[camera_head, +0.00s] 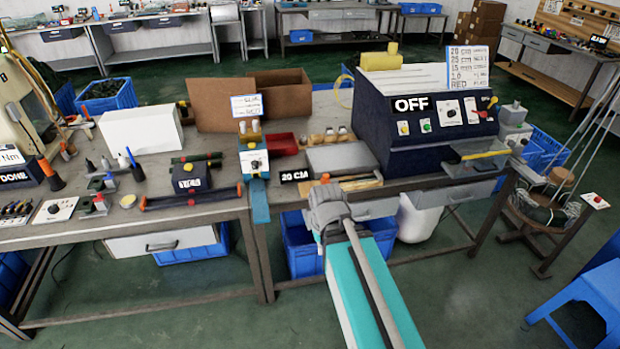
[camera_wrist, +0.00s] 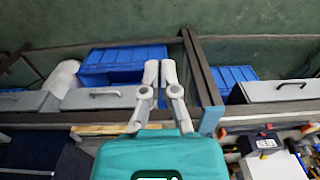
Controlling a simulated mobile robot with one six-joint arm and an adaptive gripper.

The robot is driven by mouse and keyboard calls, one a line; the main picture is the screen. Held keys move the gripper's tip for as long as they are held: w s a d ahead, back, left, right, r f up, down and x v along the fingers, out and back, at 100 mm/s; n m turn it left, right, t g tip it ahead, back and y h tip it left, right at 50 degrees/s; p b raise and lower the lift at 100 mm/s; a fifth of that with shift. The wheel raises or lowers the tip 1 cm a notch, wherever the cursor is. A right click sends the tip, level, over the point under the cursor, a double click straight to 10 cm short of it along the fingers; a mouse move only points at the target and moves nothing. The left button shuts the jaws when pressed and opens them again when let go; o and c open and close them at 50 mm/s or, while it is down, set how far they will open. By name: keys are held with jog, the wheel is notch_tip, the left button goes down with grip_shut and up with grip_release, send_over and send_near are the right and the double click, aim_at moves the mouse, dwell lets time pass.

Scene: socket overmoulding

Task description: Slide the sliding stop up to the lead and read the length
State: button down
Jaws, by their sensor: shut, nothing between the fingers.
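A wooden strip (camera_head: 362,184), which looks like the measuring board, lies along the front edge of the right bench beside a black display (camera_head: 294,176) reading 20 CM. Part of the strip also shows in the wrist view (camera_wrist: 112,128). My arm covers part of it in the head view. I cannot make out the sliding stop or the lead on it. My gripper (camera_wrist: 160,70) is shut and empty, with its two fingers close together. In the head view my arm's grey end hangs at the bench front by the strip; contact cannot be told.
A dark blue machine (camera_head: 410,145) marked OFF stands right of the strip. A grey flat box (camera_head: 342,158) and a red bin (camera_head: 284,144) are behind it. A blue device (camera_head: 254,158) stands to the left. Drawers (camera_head: 374,209) and blue crates (camera_head: 302,245) lie below the bench.

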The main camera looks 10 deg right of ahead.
aim_at(326, 180)
jog(key=w+d+f+m+t+y+b, duration=0.2)
jog(key=w+f+t+y+b, duration=0.1)
jog(key=w+b, duration=0.4)
jog(key=w+d+f+m+t+y+b, duration=0.1)
jog(key=w+f+m+t+y+b, duration=0.25)
jog(key=w, duration=0.55)
jog(key=w+d+m+t+h+b, duration=0.1)
jog(key=w+d+m+t+b, duration=0.3)
jog(key=d, duration=0.5)
jog(key=w+d+m+t+h+b, duration=0.1)
jog(key=w+d+m+t+b, duration=0.2)
jog(key=d, duration=0.6)
jog(key=w+t+b, duration=0.2)
jog(key=w+b, duration=0.1)
jog(key=b, duration=0.1)
jog(key=shift+w+r+m+b, duration=0.15)
jog(key=shift+m+b, duration=0.2)
jog(key=shift+w+d, duration=0.1)
jog(key=shift+w, duration=0.05)
jog(key=x, duration=0.4)
jog(key=a+b+x, duration=0.1)
jog(key=x, duration=0.3)
jog(key=a+b+x, duration=0.1)
jog(key=x, duration=0.3)
jog(key=shift+s+a, duration=0.25)
jog(key=shift+s, duration=0.05)
jog(key=shift+w+a, duration=0.15)
jog(key=shift+a, duration=0.15)
